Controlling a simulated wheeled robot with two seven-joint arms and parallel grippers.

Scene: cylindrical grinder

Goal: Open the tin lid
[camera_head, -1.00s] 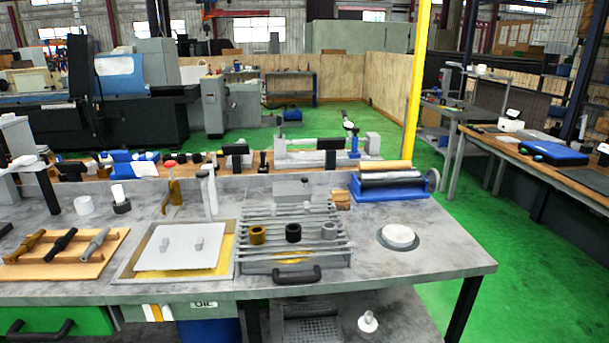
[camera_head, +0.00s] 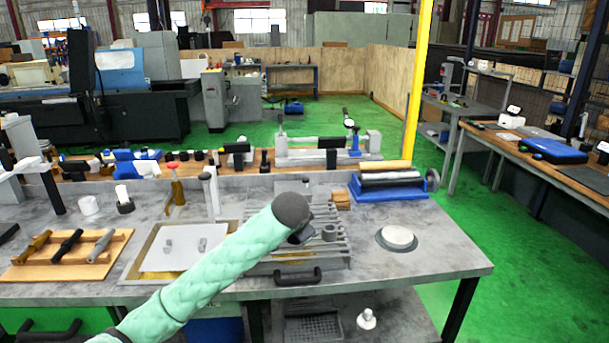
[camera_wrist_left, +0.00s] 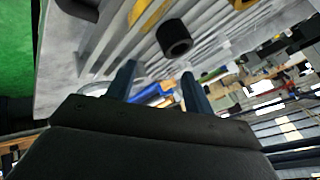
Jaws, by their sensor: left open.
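A round, low white-topped piece in a dark ring (camera_head: 396,238), which may be the tin with its lid, sits flat at the right of the grey bench. No gap shows around its top. My left arm reaches in from the lower left in the head view, its dark end over the slotted rack (camera_head: 335,262), left of the round piece. My left gripper (camera_wrist_left: 160,90) is open and empty in the wrist view, its two fingers apart above the rack. The round piece is not clearly seen there. My right gripper is not in view.
A black ring (camera_wrist_left: 177,38) is near the fingers; a grey ring (camera_head: 330,232) stands on the rack. A white plate with two grey blocks (camera_head: 183,252) lies in a tray at left. A blue roller stand (camera_head: 388,188) is behind the round piece. The bench's front right is clear.

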